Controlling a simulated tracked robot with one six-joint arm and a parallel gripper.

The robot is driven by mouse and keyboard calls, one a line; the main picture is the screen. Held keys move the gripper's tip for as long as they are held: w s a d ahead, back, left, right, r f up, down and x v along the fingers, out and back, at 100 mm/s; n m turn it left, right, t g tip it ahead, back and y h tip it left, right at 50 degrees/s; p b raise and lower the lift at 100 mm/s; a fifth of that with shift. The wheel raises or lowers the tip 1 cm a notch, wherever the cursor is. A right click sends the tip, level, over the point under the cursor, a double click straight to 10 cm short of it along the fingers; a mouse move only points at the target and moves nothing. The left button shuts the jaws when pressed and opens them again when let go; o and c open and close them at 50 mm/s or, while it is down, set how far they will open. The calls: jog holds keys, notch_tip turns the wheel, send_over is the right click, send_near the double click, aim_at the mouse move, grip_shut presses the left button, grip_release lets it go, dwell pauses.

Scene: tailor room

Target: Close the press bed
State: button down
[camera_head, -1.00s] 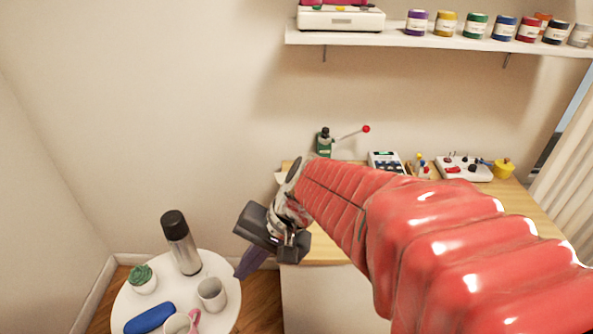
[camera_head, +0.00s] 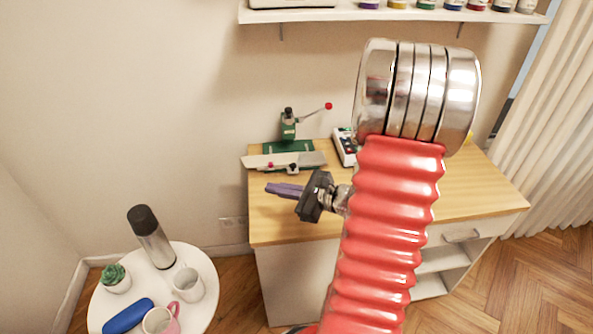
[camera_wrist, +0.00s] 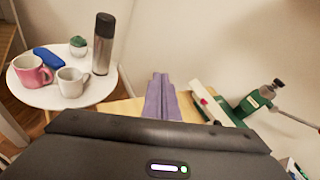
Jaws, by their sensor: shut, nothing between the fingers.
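The green press (camera_head: 288,125) stands at the back left of the desk, its thin lever raised to the right with a red ball end. Its green base (camera_head: 290,147) lies below, with a flat pale bed plate (camera_head: 310,160) across its front. The plate carries a small red knob and a dark part. My gripper (camera_head: 268,188) has purple fingers that are shut and empty, in front of the plate and pointing left. In the wrist view the fingers (camera_wrist: 162,80) point away, with the plate (camera_wrist: 207,98) and press (camera_wrist: 250,103) to their right. No contact is visible.
The wooden desk top (camera_head: 460,200) is partly hidden by my arm. A device with buttons (camera_head: 345,146) sits right of the press. A round white table (camera_head: 205,262) at lower left holds a flask (camera_head: 152,240), mugs, a plant and a blue object. A shelf (camera_head: 400,13) hangs above.

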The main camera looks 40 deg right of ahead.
aim_at(295, 167)
jog(key=s+d+f+m+h, duration=0.1)
jog(key=d+f+m+h, duration=0.1)
jog(key=d, duration=0.3)
jog(key=s+d+f+m+t+h, duration=0.1)
jog(key=s+d+f+m+h, duration=0.1)
jog(key=d+m, duration=0.1)
jog(key=s+d+f+m+h, duration=0.2)
jog(key=d+m+h, duration=0.1)
jog(key=d, duration=0.3)
jog(key=shift+s+d+f, duration=0.1)
jog(key=shift+d+f, duration=0.05)
jog(key=shift+d, duration=0.15)
jog(key=x, duration=1.4)
jog(key=shift+a+r, duration=0.15)
jog(key=shift+r, duration=0.1)
